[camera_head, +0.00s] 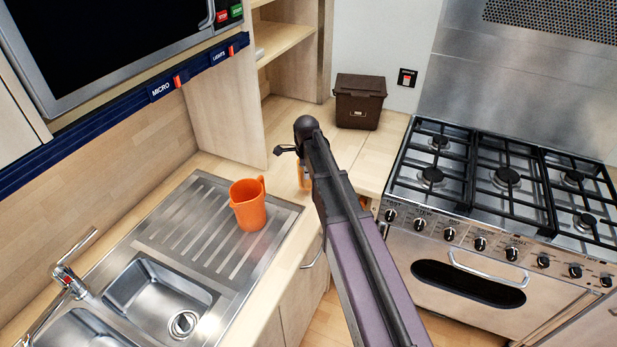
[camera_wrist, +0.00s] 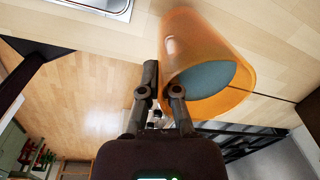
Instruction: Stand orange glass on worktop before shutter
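The orange glass is see-through orange with a blue-grey round area inside its wide end. It fills the upper middle of the wrist view (camera_wrist: 207,38). In the head view only an orange sliver (camera_head: 304,178) shows beside my arm, over the worktop (camera_head: 284,190). My gripper (camera_wrist: 163,75) is at the glass's left edge in the wrist view. One finger lies left of the glass and the other overlaps its lower left side. I cannot tell whether they grip its wall. The head view shows my gripper (camera_head: 287,152) from behind. I make out no shutter for certain.
An orange jug (camera_head: 248,205) stands on the steel drainer (camera_head: 190,225) beside the sink. A brown bin (camera_head: 360,100) stands at the back of the worktop. The gas cooker (camera_head: 500,185) is to the right. A wooden cabinet side (camera_head: 228,110) rises at the left.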

